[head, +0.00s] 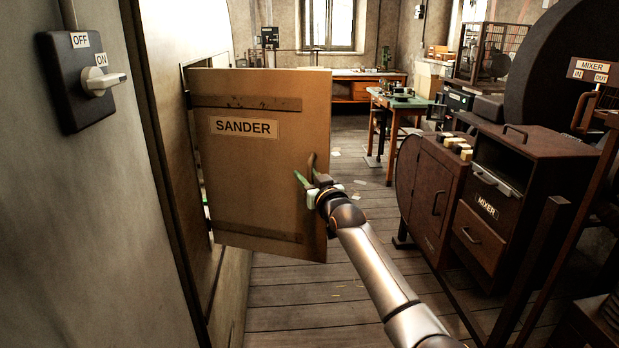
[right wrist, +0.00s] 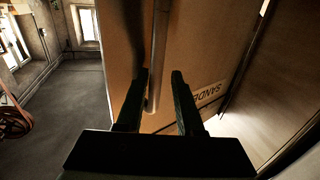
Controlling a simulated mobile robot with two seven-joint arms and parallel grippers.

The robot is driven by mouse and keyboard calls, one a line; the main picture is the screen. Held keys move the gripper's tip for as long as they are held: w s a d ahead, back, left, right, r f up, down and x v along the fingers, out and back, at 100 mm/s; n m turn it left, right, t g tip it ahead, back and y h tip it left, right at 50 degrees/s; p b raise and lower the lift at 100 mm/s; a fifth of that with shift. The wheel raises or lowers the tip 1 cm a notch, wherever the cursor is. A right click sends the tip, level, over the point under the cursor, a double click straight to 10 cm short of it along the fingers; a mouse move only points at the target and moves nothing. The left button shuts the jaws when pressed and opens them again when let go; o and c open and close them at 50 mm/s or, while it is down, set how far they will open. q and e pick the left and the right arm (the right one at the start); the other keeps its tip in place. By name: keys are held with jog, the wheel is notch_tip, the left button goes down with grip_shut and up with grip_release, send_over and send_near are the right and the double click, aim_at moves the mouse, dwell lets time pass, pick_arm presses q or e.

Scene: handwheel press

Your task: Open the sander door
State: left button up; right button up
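The sander door (head: 250,205) is a brown panel with a "SANDER" label and two dark straps. It stands swung out from the wall opening on the left, with its free edge towards the room. Its handle (head: 311,160) is near that free edge. My right gripper (head: 306,178) is at the handle. In the right wrist view the fingers (right wrist: 160,76) are apart, with the handle bar (right wrist: 158,50) between them and a gap beside the right finger. Contact with the bar cannot be told. My left gripper is not in view.
An OFF/ON switch (head: 72,75) is on the near left wall, its lever pointing right. A brown mixer cabinet (head: 500,205) stands on the right. Workbenches (head: 400,100) are further back. The wooden floor (head: 310,295) between door and mixer is mostly free.

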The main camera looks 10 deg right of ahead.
jog(key=shift+o, duration=0.6)
jog(key=shift+d+f, duration=0.1)
jog(key=shift+d, duration=0.1)
jog(key=shift+s, duration=0.1)
jog(key=shift+s+d, duration=0.2)
jog(key=shift+s, duration=0.65)
jog(key=s+d, duration=0.1)
jog(key=s, duration=0.9)
jog(key=shift+s, duration=0.3)
jog(key=shift+d, duration=0.1)
